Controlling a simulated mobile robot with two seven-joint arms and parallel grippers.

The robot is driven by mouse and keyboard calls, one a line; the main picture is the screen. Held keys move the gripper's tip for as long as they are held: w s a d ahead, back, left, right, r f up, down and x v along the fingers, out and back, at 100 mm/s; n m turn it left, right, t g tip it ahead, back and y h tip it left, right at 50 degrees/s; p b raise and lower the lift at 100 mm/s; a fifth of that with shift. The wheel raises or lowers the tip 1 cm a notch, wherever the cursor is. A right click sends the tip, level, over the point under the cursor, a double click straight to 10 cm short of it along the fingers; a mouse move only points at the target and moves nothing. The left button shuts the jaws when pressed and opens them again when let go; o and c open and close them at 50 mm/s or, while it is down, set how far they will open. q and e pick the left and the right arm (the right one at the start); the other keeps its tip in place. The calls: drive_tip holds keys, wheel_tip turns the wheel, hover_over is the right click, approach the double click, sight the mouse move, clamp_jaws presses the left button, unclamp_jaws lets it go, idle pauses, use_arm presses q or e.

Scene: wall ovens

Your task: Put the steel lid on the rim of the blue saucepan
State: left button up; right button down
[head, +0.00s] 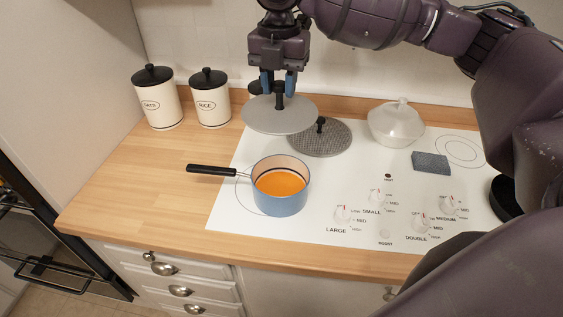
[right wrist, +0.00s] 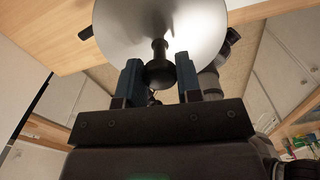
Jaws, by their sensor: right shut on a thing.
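The steel lid (head: 279,116) is a flat grey disc with a black knob, held level in the air above and behind the saucepan. My right gripper (head: 279,88) is shut on the lid's knob from above. In the right wrist view the lid (right wrist: 196,25) spreads out beyond the fingers, and the knob sits between the fingertips (right wrist: 160,72). The blue saucepan (head: 281,204) stands on the white cooktop with orange contents and an open top. Its black handle (head: 211,170) points left. My left gripper is not in view.
A grey perforated lid with a black knob (head: 331,141) lies on the cooktop behind the saucepan. A pale lidded bowl (head: 396,124) and a dark sponge (head: 430,161) stand to the right. Two canisters (head: 157,98) (head: 209,99) stand at the back left. The wooden counter (head: 125,180) left of the pan is clear.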

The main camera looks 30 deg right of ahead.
sight(280, 108)
wheel_tip(280, 108, down, 17)
drive_tip(key=shift+f+b, duration=0.2)
drive_tip(key=shift+b, duration=0.1)
idle(0.3)
drive_tip(key=c, duration=0.8)
unclamp_jaws()
drive_tip(key=shift+f, duration=0.15)
wheel_tip(280, 108, up, 12)
drive_tip(key=shift+r, duration=0.15)
